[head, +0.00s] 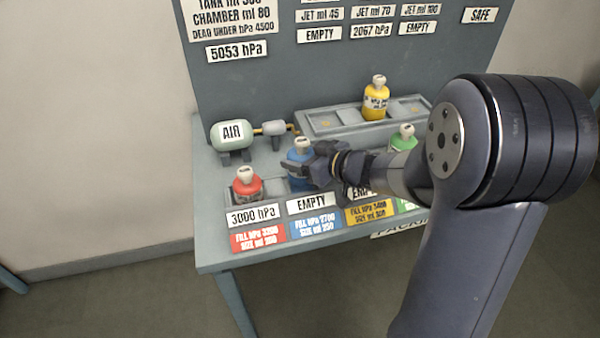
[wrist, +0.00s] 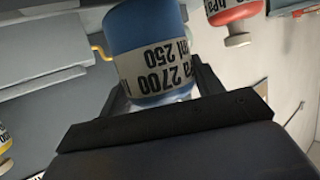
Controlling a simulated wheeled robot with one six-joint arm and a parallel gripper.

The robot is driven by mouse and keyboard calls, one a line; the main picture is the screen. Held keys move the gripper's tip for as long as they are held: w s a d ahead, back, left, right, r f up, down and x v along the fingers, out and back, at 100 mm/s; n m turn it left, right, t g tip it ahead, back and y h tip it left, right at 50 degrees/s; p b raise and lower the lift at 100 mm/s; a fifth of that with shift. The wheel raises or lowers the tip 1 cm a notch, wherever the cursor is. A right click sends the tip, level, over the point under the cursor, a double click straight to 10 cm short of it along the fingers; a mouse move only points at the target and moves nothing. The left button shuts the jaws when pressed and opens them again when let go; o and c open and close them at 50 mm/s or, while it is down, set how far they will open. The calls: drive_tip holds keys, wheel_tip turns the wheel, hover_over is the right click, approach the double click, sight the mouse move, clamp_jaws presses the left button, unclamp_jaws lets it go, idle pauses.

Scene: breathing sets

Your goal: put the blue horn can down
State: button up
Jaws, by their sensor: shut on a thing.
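The blue horn can (head: 299,154) has a pale cap and is partly hidden behind my gripper in the head view. My gripper (head: 318,166) is shut on it. The can is over or at the slot behind the blue label; I cannot tell whether its base touches the bench. In the wrist view the blue can (wrist: 145,28) sits between the jaws (wrist: 155,100), with its white band reading 2700 and 250.
A red can (head: 246,184) stands just left, behind the 3000 hPa plate. A green can (head: 403,139) stands right, partly behind my arm. A yellow can (head: 376,100) stands on the raised rack (head: 320,122). A green AIR tank (head: 232,134) is behind left.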

drive_tip(key=shift+f+b, duration=0.5)
drive_tip(key=shift+f, duration=1.4)
drive_tip(key=shift+f, duration=0.15)
drive_tip(key=o, duration=1.1)
drive_tip(key=shift+s+d+r, duration=0.1)
drive_tip(key=shift+d+r, duration=0.05)
drive_tip(key=shift+r, duration=0.05)
drive_tip(key=p+v, duration=0.1)
drive_tip(key=v, duration=1)
drive_tip(key=shift+s+d+r, duration=0.1)
drive_tip(key=shift+s+d, duration=0.1)
drive_tip(key=shift+s, duration=0.1)
